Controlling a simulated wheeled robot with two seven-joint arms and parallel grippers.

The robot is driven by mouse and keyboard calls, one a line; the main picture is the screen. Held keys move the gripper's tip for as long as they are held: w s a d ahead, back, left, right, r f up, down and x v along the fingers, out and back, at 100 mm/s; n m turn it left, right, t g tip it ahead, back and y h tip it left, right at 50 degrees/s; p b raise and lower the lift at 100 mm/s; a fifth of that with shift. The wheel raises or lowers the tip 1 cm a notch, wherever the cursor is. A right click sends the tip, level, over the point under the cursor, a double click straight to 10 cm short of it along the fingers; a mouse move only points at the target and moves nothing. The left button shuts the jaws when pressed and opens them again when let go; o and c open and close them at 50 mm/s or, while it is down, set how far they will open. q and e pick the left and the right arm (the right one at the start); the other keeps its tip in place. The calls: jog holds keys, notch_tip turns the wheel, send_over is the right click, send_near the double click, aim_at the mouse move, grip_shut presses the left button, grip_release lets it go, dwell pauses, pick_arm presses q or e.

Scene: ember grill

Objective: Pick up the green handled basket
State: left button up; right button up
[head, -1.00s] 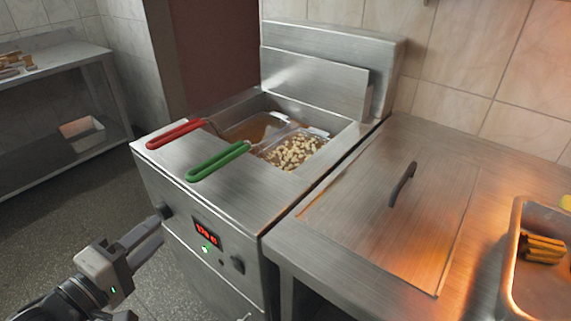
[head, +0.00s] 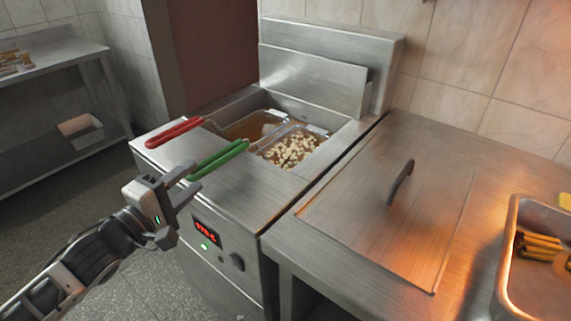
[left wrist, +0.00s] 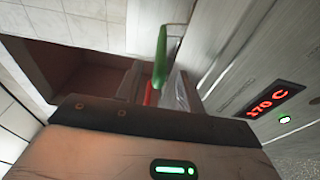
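The green-handled basket (head: 292,149) sits in the right side of the fryer well and holds small pale pieces of food. Its green handle (head: 219,159) sticks out over the fryer's front top, toward my left gripper. My left gripper (head: 190,184) is at the near end of the green handle, with its fingers apart and nothing seen between them. I cannot tell whether the fingers touch the handle. My right gripper is not in view.
A red handle (head: 174,132) of a second basket lies just left of the green one. The steel fryer (head: 270,190) has a lit display and knobs on its front. A lidded counter (head: 390,220) stands at right, with a tray (head: 508,255) of food.

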aim_at(203, 165)
pick_arm(q)
jog(key=shift+p+x, duration=0.3)
jog(key=shift+x, duration=2.5)
jog(key=shift+a, duration=0.1)
grip_shut()
jog(key=shift+r, duration=0.25)
